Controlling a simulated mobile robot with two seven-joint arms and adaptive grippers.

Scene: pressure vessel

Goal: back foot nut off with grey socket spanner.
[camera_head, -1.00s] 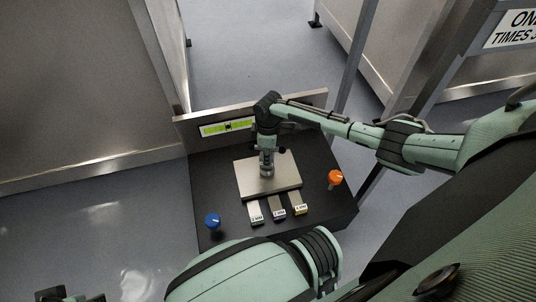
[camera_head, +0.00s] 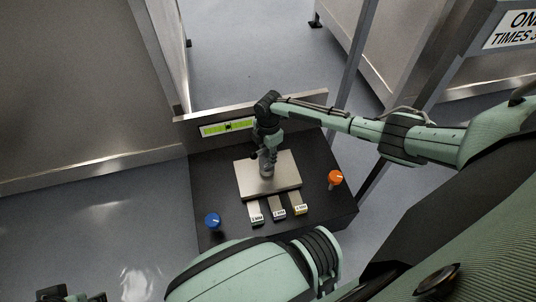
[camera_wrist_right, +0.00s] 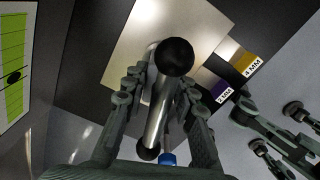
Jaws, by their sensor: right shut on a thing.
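My right gripper (camera_head: 265,150) is above the pale metal plate (camera_head: 288,187) and points down at it. It is shut on a grey metal spanner (camera_head: 266,170), which stands about upright over the plate. In the right wrist view the spanner's silver bar (camera_wrist_right: 157,112) with black ball ends lies between the fingers of my right gripper (camera_wrist_right: 160,95). The foot nut is hidden; I cannot tell whether the socket is around it. My left gripper (camera_head: 72,295) is at the bottom left corner, away from the bench, and looks open and empty.
Three labelled strips (camera_head: 279,213) lie at the plate's front edge. A blue knob (camera_head: 212,222) stands front left and an orange knob (camera_head: 335,179) at the right of the black bench top (camera_head: 215,185). A green display (camera_head: 228,127) is on the back panel.

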